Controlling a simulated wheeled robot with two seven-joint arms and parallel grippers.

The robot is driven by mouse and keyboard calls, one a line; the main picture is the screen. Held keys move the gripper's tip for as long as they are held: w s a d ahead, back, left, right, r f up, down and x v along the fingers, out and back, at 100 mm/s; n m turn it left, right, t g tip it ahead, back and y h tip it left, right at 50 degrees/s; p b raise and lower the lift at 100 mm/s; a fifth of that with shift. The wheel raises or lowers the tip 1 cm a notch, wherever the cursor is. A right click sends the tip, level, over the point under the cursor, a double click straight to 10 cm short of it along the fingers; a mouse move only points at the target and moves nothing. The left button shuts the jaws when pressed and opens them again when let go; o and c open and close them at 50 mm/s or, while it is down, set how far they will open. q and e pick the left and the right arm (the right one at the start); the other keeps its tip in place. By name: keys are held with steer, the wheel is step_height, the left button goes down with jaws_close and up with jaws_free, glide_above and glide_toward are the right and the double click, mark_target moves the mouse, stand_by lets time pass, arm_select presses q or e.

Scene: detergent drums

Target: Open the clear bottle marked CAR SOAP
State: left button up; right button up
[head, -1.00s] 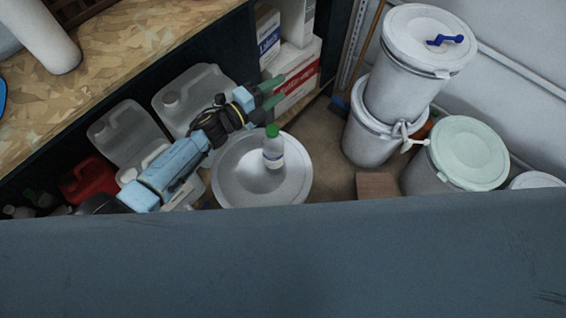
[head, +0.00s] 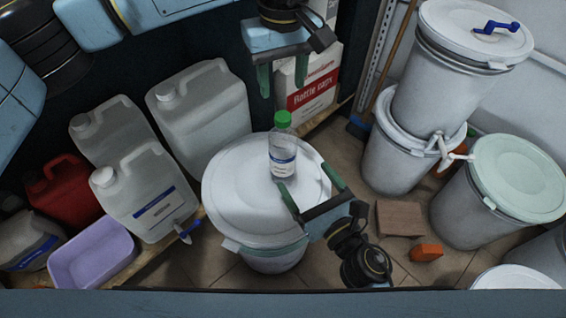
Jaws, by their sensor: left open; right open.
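A clear bottle (head: 283,160) with a green cap (head: 282,118) and a blue-banded label stands upright on the white lid of a drum (head: 232,190). The label's writing is too small to read. My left gripper (head: 283,90) is open and empty, pointing down just above and behind the cap in the picture. My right gripper (head: 304,178) is open and empty, low and to the right of the bottle, its fingers pointing up-left towards the bottle's base. Neither gripper clearly touches the bottle.
White jugs (head: 198,110), a red canister (head: 65,192) and a lilac basin (head: 92,255) crowd the left. Stacked white drums (head: 440,100) and a green-lidded drum (head: 515,180) stand right. A brown block (head: 400,218) and an orange piece (head: 426,251) lie on the floor.

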mark_target(280, 140)
steer(key=x, duration=1.3)
jaws_close()
arm_select(q)
steer(key=m, duration=1.3)
steer(key=shift+f, duration=4)
